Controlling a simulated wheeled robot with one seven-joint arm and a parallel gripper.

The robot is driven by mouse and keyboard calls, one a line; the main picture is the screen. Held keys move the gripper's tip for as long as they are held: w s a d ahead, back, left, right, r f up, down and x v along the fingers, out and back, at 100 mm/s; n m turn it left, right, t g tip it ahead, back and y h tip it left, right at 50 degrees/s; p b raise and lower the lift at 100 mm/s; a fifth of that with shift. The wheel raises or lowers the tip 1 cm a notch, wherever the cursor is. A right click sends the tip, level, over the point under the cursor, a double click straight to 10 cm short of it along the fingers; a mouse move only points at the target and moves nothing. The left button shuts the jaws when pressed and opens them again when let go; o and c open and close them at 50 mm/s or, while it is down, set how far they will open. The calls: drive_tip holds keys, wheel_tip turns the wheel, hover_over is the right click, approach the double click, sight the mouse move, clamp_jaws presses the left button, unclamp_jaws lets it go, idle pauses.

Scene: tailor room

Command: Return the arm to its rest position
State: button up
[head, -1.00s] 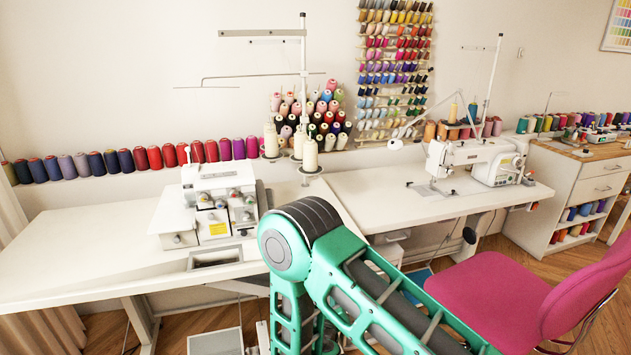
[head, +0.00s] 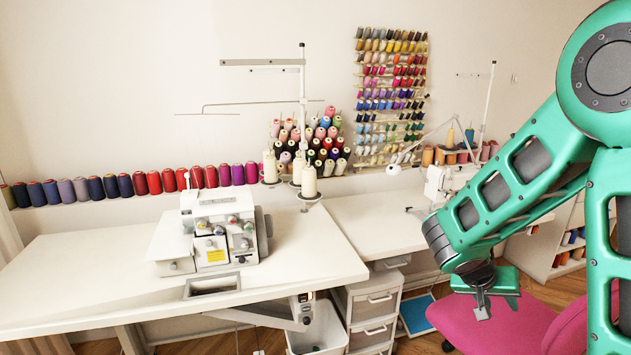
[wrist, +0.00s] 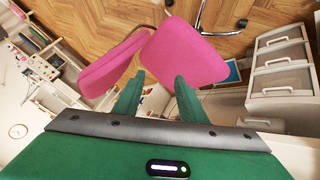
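My green arm reaches in from the right side of the head view, its elbow high at the upper right. Its forearm slopes down to the left. My gripper (head: 482,308) hangs from the wrist in front of the pink chair and right of the drawer unit. The wrist view shows the two green fingers of my gripper (wrist: 157,88) apart, with nothing between them. The pink chair (wrist: 186,52) lies beyond the fingertips in that view. The chair (head: 500,325) is partly hidden behind my arm in the head view.
A white table (head: 90,285) bears a serger (head: 220,232). A second table (head: 375,225) carries a sewing machine (head: 440,185), partly covered by my arm. White drawers (head: 372,305) and an open bin (head: 318,335) stand below. Thread spools line the wall.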

drive_tip(key=s+a+r+g+y, duration=0.1)
drive_tip(key=s+r+y, duration=0.3)
drive_tip(key=s, duration=0.9)
drive_tip(key=s+a+r+g+y, duration=0.1)
drive_tip(key=s+r+y, duration=0.3)
drive_tip(key=s, duration=1)
drive_tip(key=shift+s+g, duration=0.15)
drive_tip(key=shift+g, duration=0.45)
drive_tip(key=shift+s, duration=0.1)
drive_tip(key=shift+c, duration=0.9)
